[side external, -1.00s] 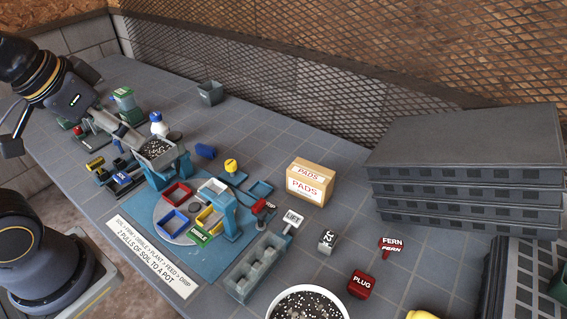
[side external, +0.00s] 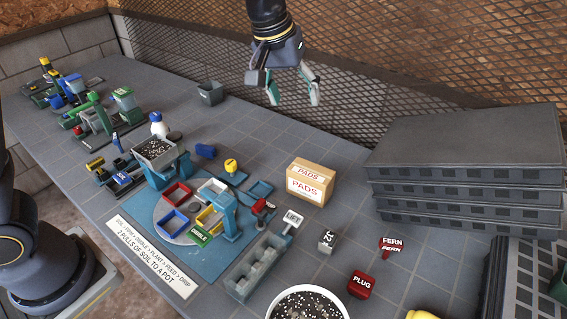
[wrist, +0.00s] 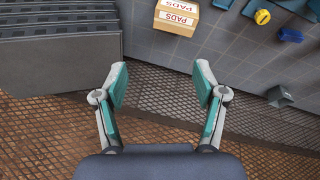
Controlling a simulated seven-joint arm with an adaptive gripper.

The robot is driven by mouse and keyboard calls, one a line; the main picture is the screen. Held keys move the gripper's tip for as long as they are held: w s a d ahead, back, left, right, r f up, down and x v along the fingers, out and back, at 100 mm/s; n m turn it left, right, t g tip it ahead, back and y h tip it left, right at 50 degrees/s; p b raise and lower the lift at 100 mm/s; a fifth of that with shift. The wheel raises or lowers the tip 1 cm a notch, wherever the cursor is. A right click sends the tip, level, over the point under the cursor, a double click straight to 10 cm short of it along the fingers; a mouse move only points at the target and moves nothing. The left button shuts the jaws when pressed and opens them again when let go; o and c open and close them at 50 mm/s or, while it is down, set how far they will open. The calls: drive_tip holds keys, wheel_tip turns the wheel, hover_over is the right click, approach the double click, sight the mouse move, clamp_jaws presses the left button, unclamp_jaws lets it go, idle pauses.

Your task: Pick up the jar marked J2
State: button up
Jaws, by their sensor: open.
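A small pale grey block-like jar (side external: 327,241) stands on the grey table right of the middle in the side view. Its dark marking is small and looks like J2, but I cannot read it for sure. My gripper (side external: 294,96) hangs open and empty high near the mesh at the back, well up and left of the jar. In the wrist view my gripper (wrist: 160,83) has its two teal-padded fingers wide apart with nothing between them. The jar does not show in the wrist view.
A PADS carton (side external: 311,182) stands behind the jar. A red PLUG block (side external: 361,285), a FERN sign (side external: 391,245) and a white pot of speckled soil (side external: 307,304) are near it. Stacked dark trays (side external: 465,165) fill the right. The soil mixer (side external: 160,155) stands left.

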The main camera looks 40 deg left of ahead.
drive_tip(key=w+d+f+g, duration=0.1)
drive_tip(key=w+d+f, duration=0.1)
drive_tip(key=d+f, duration=0.35)
drive_tip(key=m+g+y, duration=0.1)
drive_tip(key=m+g, duration=0.1)
hover_over(329, 236)
drive_tip(key=s, duration=0.1)
wheel_tip(329, 236, down, 17)
wheel_tip(329, 236, down, 9)
drive_tip(key=shift+d+f, duration=0.15)
drive_tip(key=shift+f, duration=0.05)
drive_tip(key=shift+w+f, duration=0.25)
drive_tip(key=shift+f, duration=1.35)
drive_tip(key=shift+w+f, duration=0.2)
drive_tip(key=shift+f, duration=1.35)
drive_tip(key=shift+c, duration=0.3)
drive_tip(key=c, duration=1.2)
